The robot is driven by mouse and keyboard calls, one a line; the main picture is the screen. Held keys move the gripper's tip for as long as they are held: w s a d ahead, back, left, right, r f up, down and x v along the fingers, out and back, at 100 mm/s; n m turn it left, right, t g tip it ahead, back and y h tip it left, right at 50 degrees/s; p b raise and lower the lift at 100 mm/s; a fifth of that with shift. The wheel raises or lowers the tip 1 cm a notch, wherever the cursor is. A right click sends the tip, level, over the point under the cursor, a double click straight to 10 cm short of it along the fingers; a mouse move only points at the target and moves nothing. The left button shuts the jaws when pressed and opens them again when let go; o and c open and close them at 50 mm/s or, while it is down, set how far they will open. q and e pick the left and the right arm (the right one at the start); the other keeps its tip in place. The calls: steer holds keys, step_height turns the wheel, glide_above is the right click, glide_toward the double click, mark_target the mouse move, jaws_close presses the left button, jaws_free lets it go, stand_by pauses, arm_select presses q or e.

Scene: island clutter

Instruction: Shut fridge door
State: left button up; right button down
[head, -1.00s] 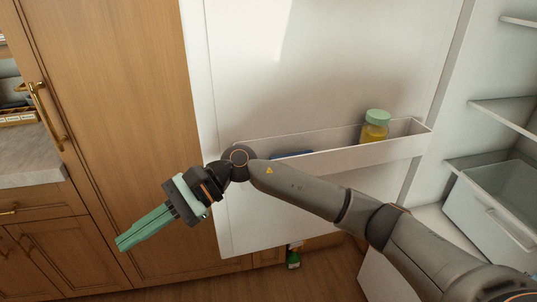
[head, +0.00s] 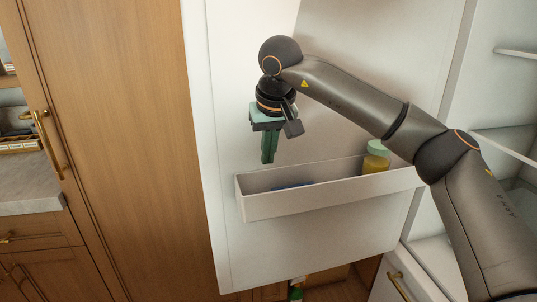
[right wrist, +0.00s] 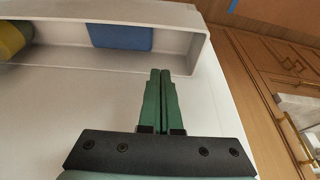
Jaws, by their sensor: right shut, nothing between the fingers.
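The fridge door (head: 340,240) stands open, with its white inner side facing me. A door bin (head: 330,195) on it holds a yellow jar with a green lid (head: 376,158) and a low blue item (head: 290,186). My right gripper (head: 269,160) is shut and empty, pointing down in front of the inner side, just above the bin. In the right wrist view its closed green fingers (right wrist: 160,75) lie over the white door panel, near the bin (right wrist: 200,62). Whether they touch the door I cannot tell. My left gripper is not in view.
The fridge interior with shelves (head: 510,140) is at the right. A small green-labelled item (head: 296,290) shows low beneath the door.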

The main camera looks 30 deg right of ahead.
mark_target(266, 174)
steer(key=x, duration=0.6)
steer(key=shift+s+f, duration=0.1)
steer(key=shift+f, duration=0.25)
steer(key=shift+s+a, duration=0.25)
steer(key=shift+s, duration=0.65)
steer(key=shift+s+a, duration=0.2)
steer(key=shift+s, duration=0.7)
steer(key=shift+s, duration=0.1)
